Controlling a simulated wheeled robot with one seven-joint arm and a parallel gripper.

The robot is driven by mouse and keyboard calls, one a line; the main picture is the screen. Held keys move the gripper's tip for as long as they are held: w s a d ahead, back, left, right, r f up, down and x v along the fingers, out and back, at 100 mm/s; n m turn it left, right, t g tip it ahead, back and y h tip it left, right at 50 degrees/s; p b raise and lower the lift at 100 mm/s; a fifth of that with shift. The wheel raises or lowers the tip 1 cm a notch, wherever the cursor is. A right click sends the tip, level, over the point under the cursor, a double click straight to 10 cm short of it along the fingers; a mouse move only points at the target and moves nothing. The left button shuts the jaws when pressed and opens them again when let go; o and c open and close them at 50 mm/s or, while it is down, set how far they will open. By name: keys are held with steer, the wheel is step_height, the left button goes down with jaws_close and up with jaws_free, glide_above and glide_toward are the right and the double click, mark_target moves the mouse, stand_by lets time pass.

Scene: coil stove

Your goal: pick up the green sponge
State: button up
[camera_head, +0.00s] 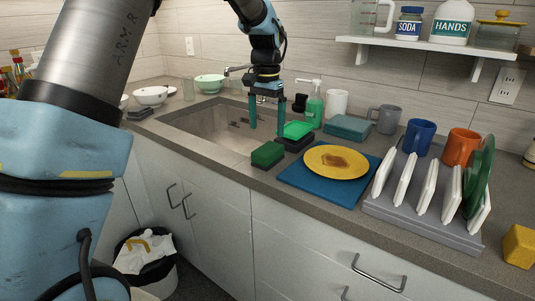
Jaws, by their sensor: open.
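A dark green sponge (267,154) with a blackish lower layer lies on the counter at the sink's front right corner. A brighter green piece (297,129) rests on a dark base just behind it and to the right; I cannot tell whether it is a second sponge. My gripper (267,136) points down with its two teal fingers spread apart and nothing between them. Its fingertips appear just behind and above the dark green sponge, near the sink's right edge. I see no contact with either green item.
The sink basin (215,123) opens to the left. A yellow plate (336,161) with a brown stain lies on a blue mat (316,191) to the right. Beyond it stands a grey dish rack (416,218). A green soap bottle (314,108) stands behind.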

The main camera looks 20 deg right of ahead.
mark_target(268, 148)
step_height(268, 148, down, 3)
steer(key=shift+s+f, duration=0.1)
steer(key=shift+s+d+f+p, duration=0.15)
steer(key=shift+f+p, duration=0.55)
steer(key=shift+f, duration=0.6)
steer(key=shift+s+a+f+p, duration=0.1)
steer(key=shift+f+p, duration=0.55)
steer(key=shift+f, duration=0.65)
steer(key=shift+c, duration=0.4)
steer(key=c, duration=1.2)
